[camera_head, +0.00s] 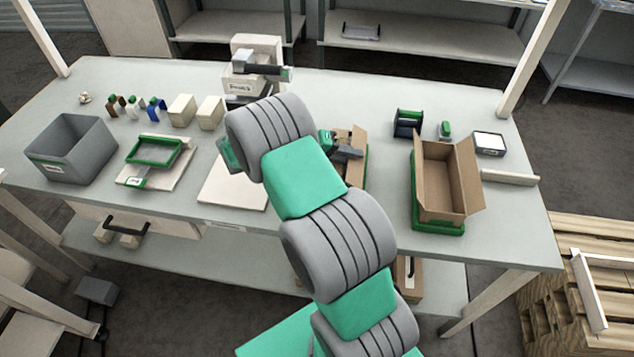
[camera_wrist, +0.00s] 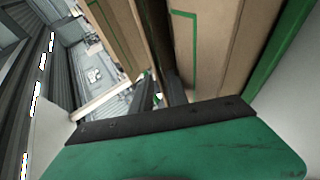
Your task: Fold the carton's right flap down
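An open brown carton (camera_head: 357,172) stands in a green-edged holder (camera_head: 366,168) mid-table, mostly hidden behind my arm. My gripper (camera_head: 345,150) is over this carton's upper part; whether it touches a flap cannot be told. In the wrist view, brown carton panels (camera_wrist: 220,45) with a green printed line fill the upper middle and right, close to my gripper's dark finger (camera_wrist: 172,85). The finger gap is not clear there. A second open carton (camera_head: 440,185) sits in a green tray (camera_head: 437,229) at the right, its side flaps raised and leaning outward.
A labelled machine (camera_head: 252,70) stands at the back. A dark green-topped holder (camera_head: 408,122) and a small scale-like box (camera_head: 488,144) lie behind the right carton.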

